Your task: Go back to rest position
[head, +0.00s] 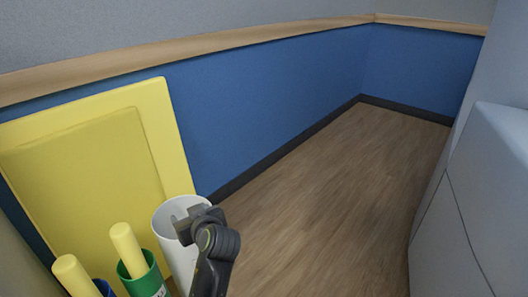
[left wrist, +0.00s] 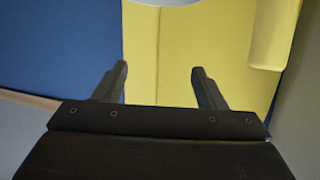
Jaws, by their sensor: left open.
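My left gripper (head: 188,224) is at the lower middle of the head view, beside and partly in front of the upper part of a white cylinder (head: 172,250). In the left wrist view the two fingers of my left gripper (left wrist: 160,78) stand apart with nothing between them. A white rounded edge (left wrist: 165,2) shows at the top of that view, beyond the fingertips. My right gripper is not in view.
A yellow panel (head: 165,125) leans by the blue wall (head: 260,110). Yellow rods (head: 127,250) stand in a green holder (head: 143,283) and a blue one. A pale cabinet (head: 490,190) is at right. The wooden floor (head: 330,200) between is clear.

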